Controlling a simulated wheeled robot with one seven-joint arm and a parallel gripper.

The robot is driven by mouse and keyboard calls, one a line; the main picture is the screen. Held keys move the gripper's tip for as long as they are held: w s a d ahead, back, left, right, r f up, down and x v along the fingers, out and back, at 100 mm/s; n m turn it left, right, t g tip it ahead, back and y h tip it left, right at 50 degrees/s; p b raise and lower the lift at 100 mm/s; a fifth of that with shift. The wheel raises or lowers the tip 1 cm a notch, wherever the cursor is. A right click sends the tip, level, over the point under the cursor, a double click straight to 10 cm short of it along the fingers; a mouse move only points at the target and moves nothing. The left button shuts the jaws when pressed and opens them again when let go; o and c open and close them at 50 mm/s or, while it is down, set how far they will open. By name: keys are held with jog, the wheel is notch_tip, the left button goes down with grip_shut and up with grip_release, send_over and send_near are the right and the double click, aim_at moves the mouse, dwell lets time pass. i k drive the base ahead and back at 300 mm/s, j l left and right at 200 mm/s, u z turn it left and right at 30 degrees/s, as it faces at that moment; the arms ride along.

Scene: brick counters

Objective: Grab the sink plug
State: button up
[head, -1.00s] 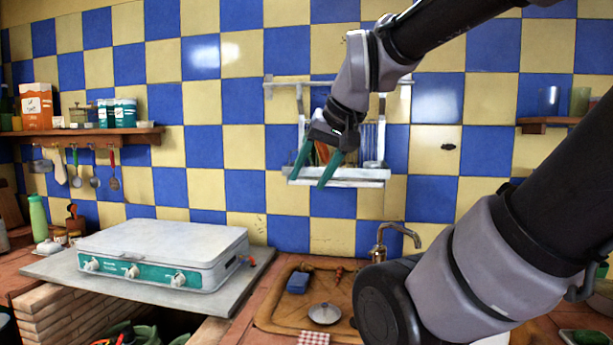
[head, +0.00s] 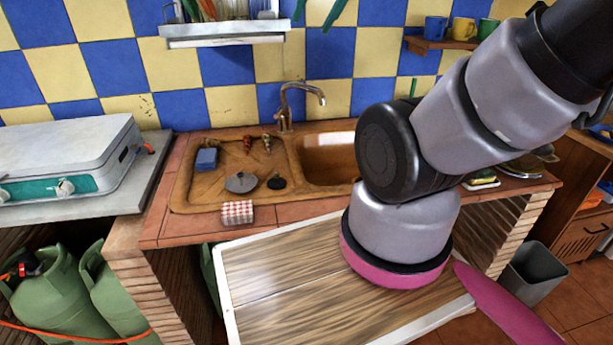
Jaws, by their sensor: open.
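A small black round piece (head: 276,182), which looks like the sink plug, lies on the brown drainboard left of the sink basin (head: 330,160). A grey disc with a knob (head: 240,182) lies just left of it, apart from it. My gripper (head: 311,22) shows only its two green fingertips at the top edge, spread open and empty. It is high in front of the tiled wall, well above the sink and apart from the plug. The rest of the gripper is out of view.
A faucet (head: 287,105) rises behind the basin. A blue sponge (head: 207,158) and a checked cloth (head: 237,212) lie around the drainboard. A dish rack (head: 222,30) hangs above. A white stove (head: 65,155) stands left. My arm covers the counter right of the basin.

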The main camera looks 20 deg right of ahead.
aim_at(276, 183)
jog(key=z, duration=0.55)
jog(key=j+z, duration=0.25)
jog(key=z, duration=0.25)
jog(key=k+j+z, duration=0.1)
jog(key=z, duration=0.4)
jog(key=k+j+z, duration=0.15)
jog(key=z, duration=0.3)
jog(key=k+j, duration=0.45)
jog(key=j, duration=0.25)
